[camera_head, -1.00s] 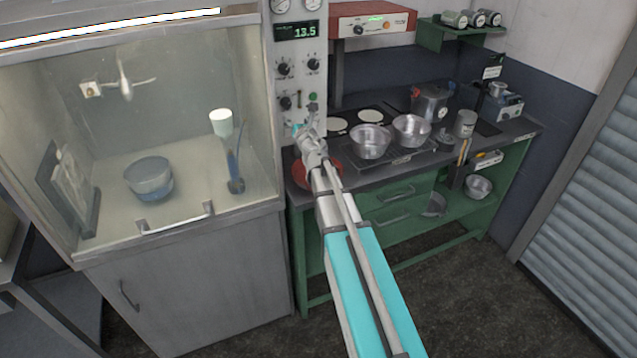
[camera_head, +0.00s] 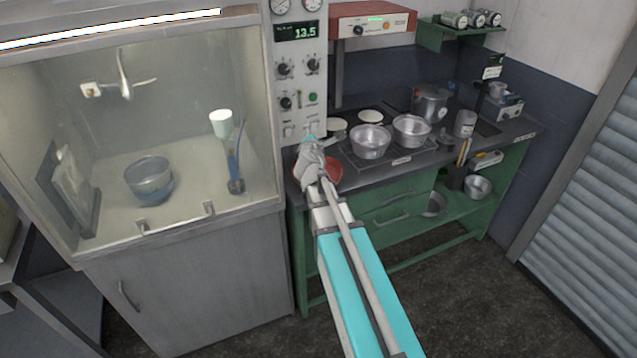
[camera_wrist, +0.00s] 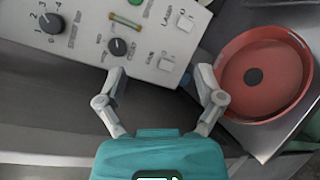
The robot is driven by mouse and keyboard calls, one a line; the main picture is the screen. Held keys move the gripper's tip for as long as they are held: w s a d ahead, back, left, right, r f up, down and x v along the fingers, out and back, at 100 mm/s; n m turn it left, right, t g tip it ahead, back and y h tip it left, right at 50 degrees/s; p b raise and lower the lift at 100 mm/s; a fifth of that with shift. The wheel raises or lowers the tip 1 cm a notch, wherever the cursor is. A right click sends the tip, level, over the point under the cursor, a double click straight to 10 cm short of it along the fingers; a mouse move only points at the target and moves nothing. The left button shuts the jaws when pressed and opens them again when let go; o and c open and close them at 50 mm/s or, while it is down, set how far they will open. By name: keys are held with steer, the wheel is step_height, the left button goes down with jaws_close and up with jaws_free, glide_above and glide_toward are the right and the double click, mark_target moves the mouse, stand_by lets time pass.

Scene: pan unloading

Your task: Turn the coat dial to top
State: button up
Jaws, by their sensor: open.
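The coat dial (camera_wrist: 118,46) is a small black knob on the pale control panel, lettered beside it in the wrist view. It is also the lower-left knob (camera_head: 285,102) in the head view. A white mark shows on its face, but its exact direction is hard to tell. My gripper (camera_wrist: 158,80) is open and empty, with its fingers spread wide in front of the panel's lower part. In the head view my gripper (camera_head: 310,145) is below the dial, by the panel's bottom edge. Nothing covers the dial.
A larger numbered knob (camera_wrist: 50,22) and two pale switches (camera_wrist: 185,22) (camera_wrist: 166,63) are near the dial. A red round pan (camera_wrist: 262,76) lies to the right of my fingers. The glass-fronted cabinet (camera_head: 180,245) stands left of the panel, the green workbench (camera_head: 400,210) right.

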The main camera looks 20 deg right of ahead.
steer(key=s+a+f+m+g, duration=0.2)
steer(key=s+f+m+g, duration=0.6)
steer(key=m, duration=0.4)
steer(key=shift+s+a+f+m+y, duration=0.35)
steer(key=shift+s+f, duration=0.45)
steer(key=shift+s, duration=0.5)
steer(key=shift+s, duration=0.1)
steer(key=s+a+f+m+g+y, duration=0.3)
steer(key=s+a, duration=0.3)
steer(key=s, duration=0.1)
steer(key=s+a+f+m+g+y, duration=0.3)
steer(key=s+a, duration=0.3)
steer(key=s, duration=0.2)
steer(key=shift+s+a+m+g, duration=0.15)
steer(key=shift+a+m+g, duration=0.25)
steer(key=shift+m+g, duration=0.2)
